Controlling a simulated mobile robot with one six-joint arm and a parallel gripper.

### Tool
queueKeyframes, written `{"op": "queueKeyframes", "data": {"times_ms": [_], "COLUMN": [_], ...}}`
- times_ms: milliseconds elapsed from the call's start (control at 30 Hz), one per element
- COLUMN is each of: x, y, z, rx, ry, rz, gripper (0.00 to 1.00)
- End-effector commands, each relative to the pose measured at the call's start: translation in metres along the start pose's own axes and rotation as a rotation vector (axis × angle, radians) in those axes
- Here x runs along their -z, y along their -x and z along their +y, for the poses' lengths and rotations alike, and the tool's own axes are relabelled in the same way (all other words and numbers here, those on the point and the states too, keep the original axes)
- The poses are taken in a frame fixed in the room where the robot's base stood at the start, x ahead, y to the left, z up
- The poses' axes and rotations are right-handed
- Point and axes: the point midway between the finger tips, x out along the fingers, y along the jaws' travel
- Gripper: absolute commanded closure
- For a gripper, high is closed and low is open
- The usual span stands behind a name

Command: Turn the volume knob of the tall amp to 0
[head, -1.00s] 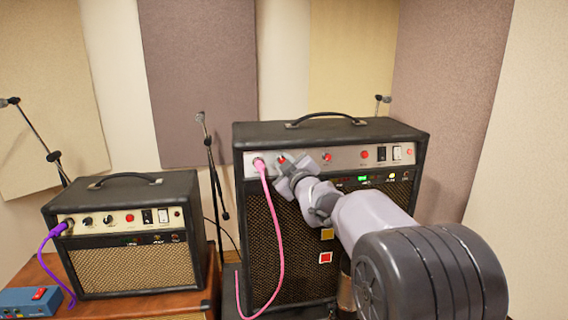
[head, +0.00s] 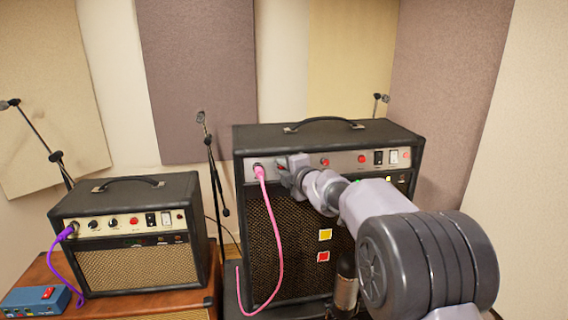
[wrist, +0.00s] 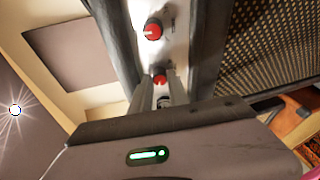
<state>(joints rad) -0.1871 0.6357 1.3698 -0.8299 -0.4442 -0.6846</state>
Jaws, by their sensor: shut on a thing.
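The tall amp (head: 300,133) stands at the centre right in the head view, black with a silver control panel (head: 343,163). My gripper (head: 283,172) is at the left part of this panel, just right of the pink cable's plug. It is shut on the leftmost red knob, which the gripper mostly hides in the head view. In the wrist view a red knob (wrist: 160,79) shows between the fingers, and another red knob (wrist: 153,30) is above it. Two more red knobs, a middle one (head: 325,161) and a right one (head: 361,159), show in the head view. Labels are too small to read.
The pink cable (head: 276,235) hangs close left of my gripper. A smaller amp (head: 130,255) with a purple cable (head: 58,262) stands left on a wooden cabinet. A blue pedal (head: 35,299) is at far left. Microphone stands (head: 214,175) are behind.

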Motion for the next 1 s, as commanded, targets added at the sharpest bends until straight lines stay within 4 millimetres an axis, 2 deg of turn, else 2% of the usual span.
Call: {"op": "queueKeyframes", "data": {"times_ms": [700, 1000], "x": [0.0007, 0.0013], "y": [0.0000, -0.0003], "z": [0.0047, 0.0045], "rx": [0.141, 0.185], "ry": [0.651, 0.852], "rz": [0.020, 0.026], "gripper": [1.00, 1.00]}}
